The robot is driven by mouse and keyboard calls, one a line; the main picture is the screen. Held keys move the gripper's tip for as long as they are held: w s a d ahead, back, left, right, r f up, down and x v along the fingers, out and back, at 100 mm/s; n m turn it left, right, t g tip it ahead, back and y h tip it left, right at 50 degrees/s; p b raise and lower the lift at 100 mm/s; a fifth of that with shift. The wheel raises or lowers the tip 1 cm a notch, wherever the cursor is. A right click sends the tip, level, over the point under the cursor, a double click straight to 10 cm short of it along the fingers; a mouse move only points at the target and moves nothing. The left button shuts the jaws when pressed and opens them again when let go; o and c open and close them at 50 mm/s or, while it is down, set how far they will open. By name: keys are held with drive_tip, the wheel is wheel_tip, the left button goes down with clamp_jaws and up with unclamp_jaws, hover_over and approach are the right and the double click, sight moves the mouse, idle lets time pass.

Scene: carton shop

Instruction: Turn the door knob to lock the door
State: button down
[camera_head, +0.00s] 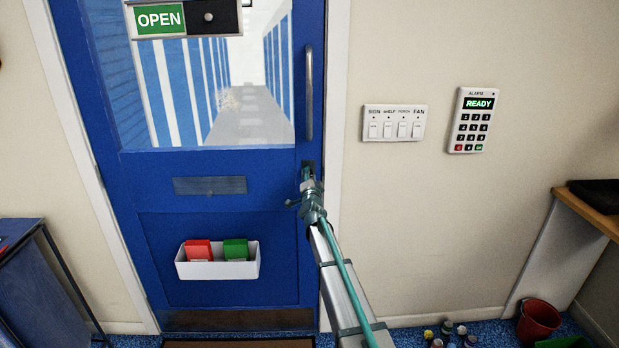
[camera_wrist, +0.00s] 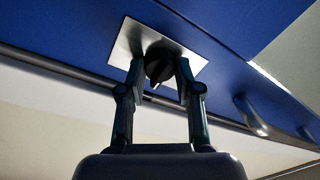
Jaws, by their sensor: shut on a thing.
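The blue door (camera_head: 270,220) stands closed in its white frame in the head view. The door knob (camera_wrist: 158,66) is a dark turn piece on a square silver plate (camera_wrist: 125,48) in the wrist view. My gripper (camera_wrist: 160,72) is shut on the knob, one finger on each side of it. In the head view my gripper (camera_head: 307,178) reaches the door's right edge, below the vertical pull handle (camera_head: 309,95). There it hides most of the knob. A small light pointer shows below the knob in the wrist view.
A switch panel (camera_head: 394,123) and an alarm keypad (camera_head: 470,120) reading READY are on the wall to the right. A white holder (camera_head: 217,270) with red and green items and an OPEN sign (camera_head: 160,19) are on the door. Bottles and a red bucket (camera_head: 538,320) stand at lower right.

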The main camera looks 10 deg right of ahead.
drive_tip(key=c, duration=0.8)
unclamp_jaws()
drive_tip(key=s, duration=0.4)
drive_tip(key=s+a, duration=0.1)
drive_tip(key=s, duration=0.3)
drive_tip(key=s+f, duration=0.1)
drive_tip(key=s, duration=0.3)
drive_tip(key=shift+a, duration=0.15)
